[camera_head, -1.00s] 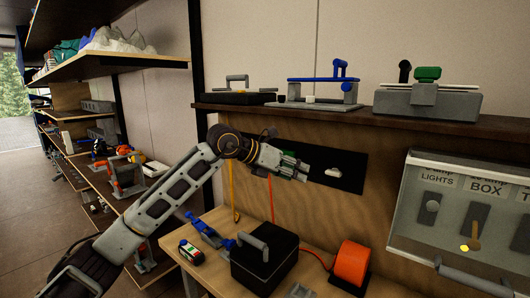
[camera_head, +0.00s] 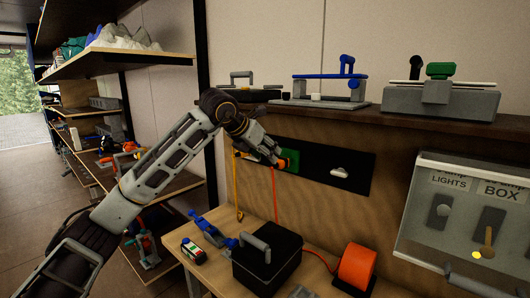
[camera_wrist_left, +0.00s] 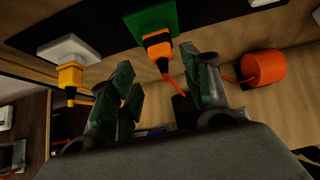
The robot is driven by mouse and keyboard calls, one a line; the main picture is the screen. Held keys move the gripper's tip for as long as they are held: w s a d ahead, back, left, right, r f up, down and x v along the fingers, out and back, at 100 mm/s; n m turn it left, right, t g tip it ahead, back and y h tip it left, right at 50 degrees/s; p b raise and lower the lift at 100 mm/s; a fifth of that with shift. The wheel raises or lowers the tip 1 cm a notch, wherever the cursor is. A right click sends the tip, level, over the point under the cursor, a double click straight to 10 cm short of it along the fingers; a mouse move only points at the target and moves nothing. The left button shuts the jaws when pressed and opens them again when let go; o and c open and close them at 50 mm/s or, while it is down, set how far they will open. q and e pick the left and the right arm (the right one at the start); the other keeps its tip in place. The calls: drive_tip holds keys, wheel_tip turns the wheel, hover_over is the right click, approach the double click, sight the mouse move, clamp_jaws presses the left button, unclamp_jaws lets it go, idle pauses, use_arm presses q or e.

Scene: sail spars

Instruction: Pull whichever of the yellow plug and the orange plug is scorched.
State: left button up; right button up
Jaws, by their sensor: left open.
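The orange plug (camera_wrist_left: 157,48) sits in a green socket (camera_wrist_left: 151,18) on the black wall panel, its orange cord hanging down. Dark areas show on it, but I cannot tell whether they are scorch. In the head view my left gripper (camera_head: 268,153) is close beside the orange plug (camera_head: 281,167). My right gripper is not in view.
A shelf (camera_head: 300,107) with several handled devices runs above the panel. Below, a bench holds a black box (camera_head: 266,258) and an orange reel (camera_head: 357,264). A switch box (camera_head: 460,215) is at the right. An empty white socket (camera_head: 339,172) sits right on the panel.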

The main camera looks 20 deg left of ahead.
use_arm(q)
drive_tip(key=shift+x, duration=3.8)
drive_tip(key=shift+f, duration=0.1)
drive_tip(key=c, duration=0.8)
drive_tip(key=shift+c, duration=1)
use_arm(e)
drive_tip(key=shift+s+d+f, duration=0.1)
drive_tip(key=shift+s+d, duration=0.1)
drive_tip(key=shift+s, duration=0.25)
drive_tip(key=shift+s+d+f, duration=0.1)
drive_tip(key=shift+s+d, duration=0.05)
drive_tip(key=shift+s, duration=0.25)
use_arm(q)
drive_tip(key=shift+s, duration=0.1)
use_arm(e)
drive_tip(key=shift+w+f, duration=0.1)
